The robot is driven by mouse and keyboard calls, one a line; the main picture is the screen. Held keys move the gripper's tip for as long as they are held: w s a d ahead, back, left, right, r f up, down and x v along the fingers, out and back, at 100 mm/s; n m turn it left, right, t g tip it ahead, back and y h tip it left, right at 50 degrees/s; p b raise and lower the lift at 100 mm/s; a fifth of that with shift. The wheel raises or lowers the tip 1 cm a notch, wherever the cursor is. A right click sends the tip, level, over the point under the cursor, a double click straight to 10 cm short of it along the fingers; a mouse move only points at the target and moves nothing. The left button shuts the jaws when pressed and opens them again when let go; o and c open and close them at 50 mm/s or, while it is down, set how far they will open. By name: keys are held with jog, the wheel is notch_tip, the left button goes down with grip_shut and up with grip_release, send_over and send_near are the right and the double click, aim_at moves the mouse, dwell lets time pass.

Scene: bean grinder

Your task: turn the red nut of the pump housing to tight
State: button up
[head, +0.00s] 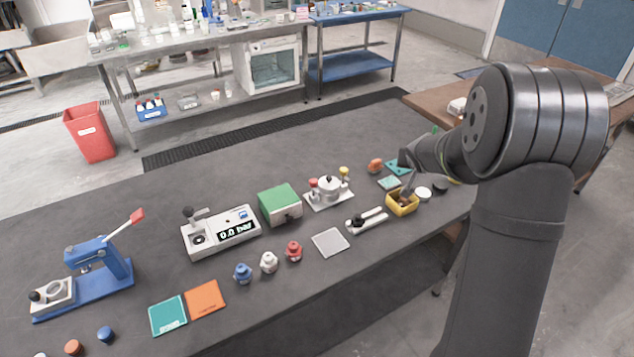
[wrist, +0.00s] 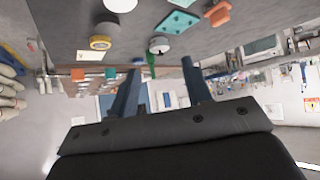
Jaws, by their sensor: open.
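A silver housing (head: 328,190) on a pale base plate stands near the middle of the table in the head view. A small red part (head: 312,183), which looks like the red nut, sits at its left side, and a yellow part (head: 344,171) is at its back right. How tight the red part is cannot be told. I cannot make out the housing there.
A green-topped box (head: 280,204) and a gauge unit (head: 220,232) stand left of the housing. A black-handled tool (head: 367,220) lies in front. Blue, white and red knobs (head: 293,251) stand nearer. Small teal and orange pieces (head: 375,166) lie between housing and gripper.

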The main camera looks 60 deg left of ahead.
jog(key=s+n+g+y, duration=0.2)
jog(key=s+n+y, duration=0.25)
jog(key=s, duration=0.35)
jog(key=n+g+y, duration=0.2)
jog(key=n+g, duration=0.5)
send_near(314, 181)
jog(key=shift+m, duration=0.25)
jog(key=x, duration=0.8)
jog(key=shift+a+f, duration=0.1)
jog(key=shift+a, duration=0.2)
jog(key=shift+g+y, duration=0.25)
jog(key=shift+g, duration=0.05)
grip_shut()
